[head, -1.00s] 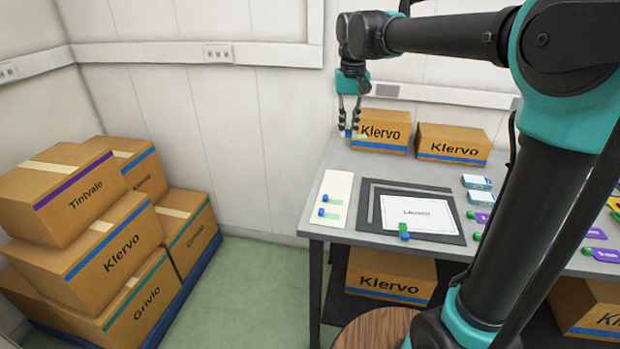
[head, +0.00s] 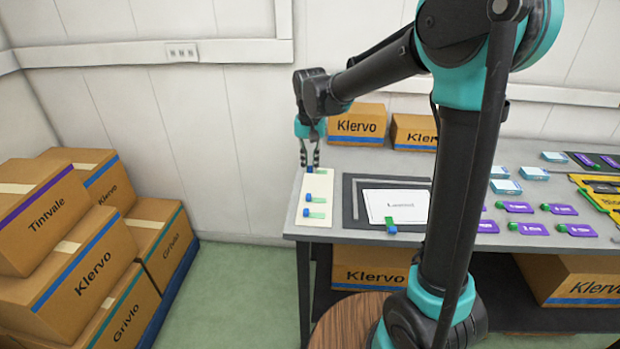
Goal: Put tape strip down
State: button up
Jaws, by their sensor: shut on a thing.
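My gripper (head: 310,160) points down over the far end of a cream board (head: 309,221) at the table's left end. It is shut on a tape strip with a blue tab (head: 310,169) and a green tail (head: 321,171). The held strip is at or just above the board; I cannot tell whether it touches. Two more strips lie on the board nearer the front, a middle strip (head: 316,199) and a front strip (head: 316,214). Another blue and green strip (head: 391,226) lies at the front edge of the white label sheet (head: 380,205).
The sheet rests on a dark mat (head: 350,222) right of the board. Klervo boxes (head: 357,125) stand at the table's back. Small white-blue boxes (head: 505,187) and purple tags (head: 515,207) lie to the right. Stacked cartons (head: 85,270) stand on the floor at left.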

aim_at(310, 172)
jog(key=shift+f, duration=2.6)
jog(key=shift+f, duration=0.2)
jog(key=o, duration=0.7)
notch_tip(310, 172, up, 12)
jog(key=shift+r, duration=0.25)
jog(key=shift+s, duration=0.1)
